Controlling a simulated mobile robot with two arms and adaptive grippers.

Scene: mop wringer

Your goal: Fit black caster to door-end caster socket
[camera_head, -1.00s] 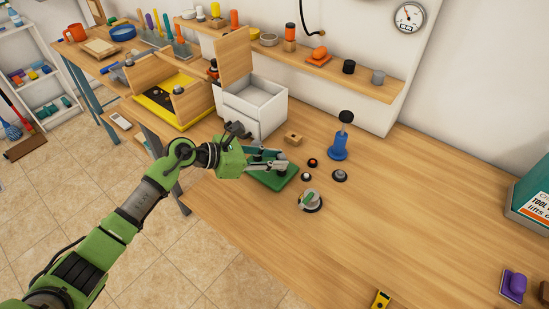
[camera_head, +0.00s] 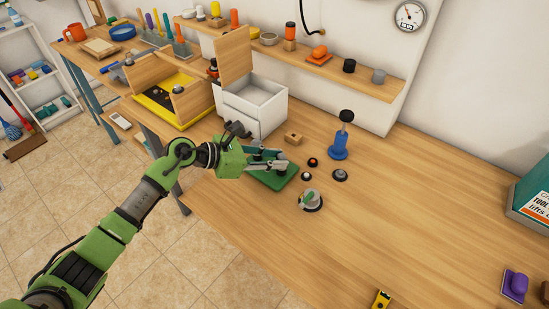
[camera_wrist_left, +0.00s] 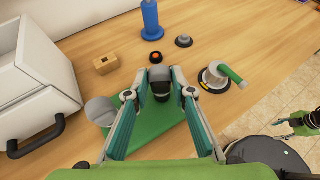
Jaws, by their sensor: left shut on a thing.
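My left gripper (camera_head: 282,160) is shut on a small dark piece with a grey top, which looks like the black caster (camera_wrist_left: 161,84). It holds the piece over the far edge of a green pad (camera_head: 280,180); I cannot tell whether the piece touches the pad. A grey round piece (camera_wrist_left: 100,110) sits on the pad beside the left finger. The yellow base (camera_head: 186,118) with wooden panels and dark round parts stands farther left. I cannot make out the door-end caster socket.
A blue post (camera_head: 338,147), wooden block (camera_head: 293,138) and white open drawer box (camera_head: 252,105) are behind. The table's right is mostly clear.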

